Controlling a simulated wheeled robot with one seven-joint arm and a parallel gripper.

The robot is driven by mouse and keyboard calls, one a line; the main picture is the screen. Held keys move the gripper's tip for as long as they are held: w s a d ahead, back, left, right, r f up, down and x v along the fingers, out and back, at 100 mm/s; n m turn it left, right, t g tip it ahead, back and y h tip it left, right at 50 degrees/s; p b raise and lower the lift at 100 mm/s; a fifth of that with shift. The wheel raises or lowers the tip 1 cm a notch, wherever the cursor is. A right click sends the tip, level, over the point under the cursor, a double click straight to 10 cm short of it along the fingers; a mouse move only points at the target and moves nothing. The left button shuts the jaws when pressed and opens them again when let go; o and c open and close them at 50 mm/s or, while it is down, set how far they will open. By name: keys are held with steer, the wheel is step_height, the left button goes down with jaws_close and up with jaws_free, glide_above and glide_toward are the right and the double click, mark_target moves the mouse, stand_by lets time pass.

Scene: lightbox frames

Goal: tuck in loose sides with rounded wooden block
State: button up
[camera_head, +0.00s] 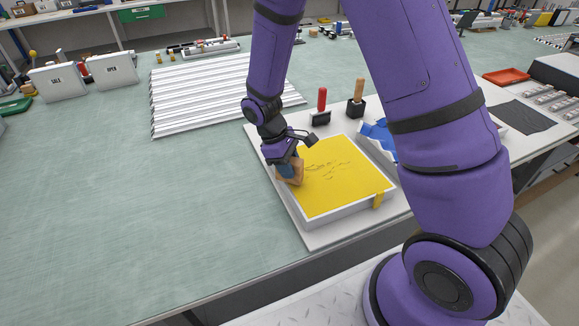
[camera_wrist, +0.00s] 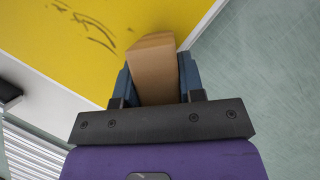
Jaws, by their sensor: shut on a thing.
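My gripper (camera_head: 287,165) is shut on a rounded wooden block (camera_head: 296,171) at the left side of the lightbox frame. In the wrist view the wooden block (camera_wrist: 153,68) sits between the two blue fingers of my gripper (camera_wrist: 154,78). A yellow sheet (camera_head: 345,175) with dark markings lies in the white frame (camera_head: 345,212). A yellow flap (camera_head: 378,200) hangs over the frame's near right edge. The block's tip is at the sheet's left edge; I cannot tell if it touches. The sheet also fills the upper left of the wrist view (camera_wrist: 60,45).
A red-handled tool (camera_head: 322,100) and a wooden-handled tool (camera_head: 359,90) stand in black holders behind the frame. A blue item (camera_head: 378,133) lies to its right, partly hidden by my arm. White ribbed strips (camera_head: 200,95) lie at the back left.

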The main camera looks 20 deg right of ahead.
steer(key=shift+r, duration=3.2)
